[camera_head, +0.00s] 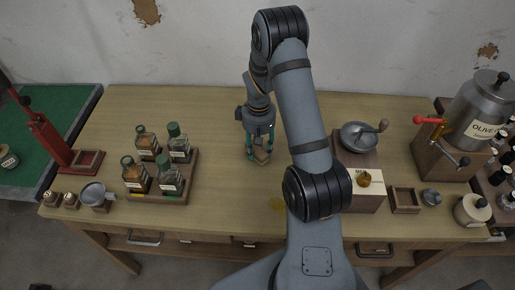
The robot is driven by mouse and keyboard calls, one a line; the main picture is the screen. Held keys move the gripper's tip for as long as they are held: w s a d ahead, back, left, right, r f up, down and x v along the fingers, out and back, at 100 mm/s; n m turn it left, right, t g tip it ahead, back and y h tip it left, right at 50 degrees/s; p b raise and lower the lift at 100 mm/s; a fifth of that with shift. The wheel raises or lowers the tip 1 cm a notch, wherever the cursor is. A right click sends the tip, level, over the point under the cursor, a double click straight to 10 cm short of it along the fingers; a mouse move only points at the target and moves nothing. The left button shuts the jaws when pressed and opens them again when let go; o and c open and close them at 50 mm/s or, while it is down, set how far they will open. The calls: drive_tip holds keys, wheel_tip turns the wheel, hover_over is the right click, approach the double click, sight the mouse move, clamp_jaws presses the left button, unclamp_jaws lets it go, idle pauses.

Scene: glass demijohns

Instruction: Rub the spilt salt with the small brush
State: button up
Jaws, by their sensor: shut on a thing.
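My gripper (259,146) points down over the middle of the wooden table (225,110), left of my forearm. Its teal fingers are shut on a small tan wooden thing (262,158), which seems to be the small brush. The fingers hide most of it. It is low, at or close to the tabletop; I cannot tell whether it touches. I cannot make out the spilt salt. A faint yellow patch (277,204) lies on the table nearer the front edge, partly beside my arm.
Several green-capped bottles stand in a wooden tray (190,172) at the left. A red press (48,140) stands farther left. The back left table is clear.

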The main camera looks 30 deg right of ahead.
drive_tip(key=shift+d+r+p, duration=0.15)
drive_tip(key=shift+r+p, duration=0.2)
drive_tip(key=shift+r, duration=0.3)
drive_tip(key=shift+d+r+p, duration=0.15)
drive_tip(key=shift+r+p, duration=0.15)
drive_tip(key=shift+r, duration=0.3)
drive_tip(key=shift+s+a+r+p, duration=0.1)
drive_tip(key=shift+a+r+p, duration=0.15)
drive_tip(key=shift+r+p, duration=1.9)
drive_tip(key=shift+r, duration=0.7)
